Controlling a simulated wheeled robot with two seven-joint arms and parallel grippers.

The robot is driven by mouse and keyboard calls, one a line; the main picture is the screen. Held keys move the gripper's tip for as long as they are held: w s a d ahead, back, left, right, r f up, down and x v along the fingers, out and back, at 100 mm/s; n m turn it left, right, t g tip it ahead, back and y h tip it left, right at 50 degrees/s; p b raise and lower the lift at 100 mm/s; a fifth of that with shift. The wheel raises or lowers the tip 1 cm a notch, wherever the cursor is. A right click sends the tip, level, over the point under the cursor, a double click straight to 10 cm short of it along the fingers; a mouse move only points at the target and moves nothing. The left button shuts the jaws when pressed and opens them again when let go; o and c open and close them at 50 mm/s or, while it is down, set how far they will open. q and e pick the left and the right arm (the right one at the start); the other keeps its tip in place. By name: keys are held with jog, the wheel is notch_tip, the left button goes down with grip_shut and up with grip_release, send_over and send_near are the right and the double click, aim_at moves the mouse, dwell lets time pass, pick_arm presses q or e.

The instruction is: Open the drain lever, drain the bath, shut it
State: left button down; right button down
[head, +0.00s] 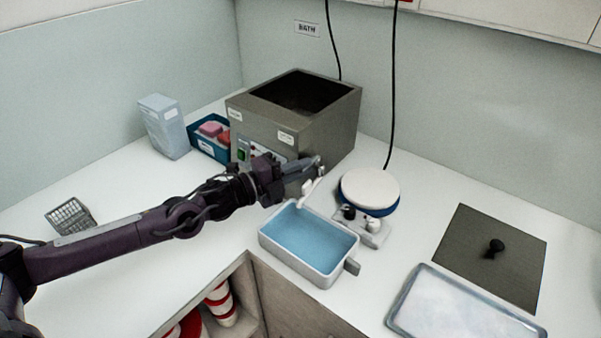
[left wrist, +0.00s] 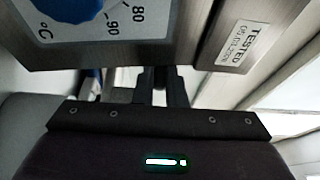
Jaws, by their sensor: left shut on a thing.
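The bath (head: 338,128) is a steel box at the back, with an open top and a dark inside. I cannot tell its liquid level. A pale drain spout (head: 307,188) comes off its lower front, above a grey tray (head: 349,252) holding blue liquid. My left gripper (head: 314,166) is at the bath's front right, by the spout. It is shut on the drain lever, which the fingers mostly hide. In the left wrist view the fingers (left wrist: 162,88) close on a small dark piece under the bath's front panel. My right gripper is out of view.
A round white-topped device (head: 370,188) stands right of the tray. A dark lid with a black knob (head: 494,246) and a shallow metal tray (head: 398,312) lie at right. A blue bin (head: 203,146), a pale carton (head: 165,128) and a wire basket (head: 70,217) stand left.

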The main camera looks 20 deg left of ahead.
pick_arm(q)
jog(key=shift+a, duration=0.1)
jog(key=c, duration=1.8)
grip_release()
jog(key=shift+o, duration=0.2)
jog(key=b+v, duration=0.2)
jog(key=v, duration=0.5)
jog(key=shift+s+a, duration=0.15)
jog(key=shift+a, duration=0.25)
jog(key=shift+f, duration=0.1)
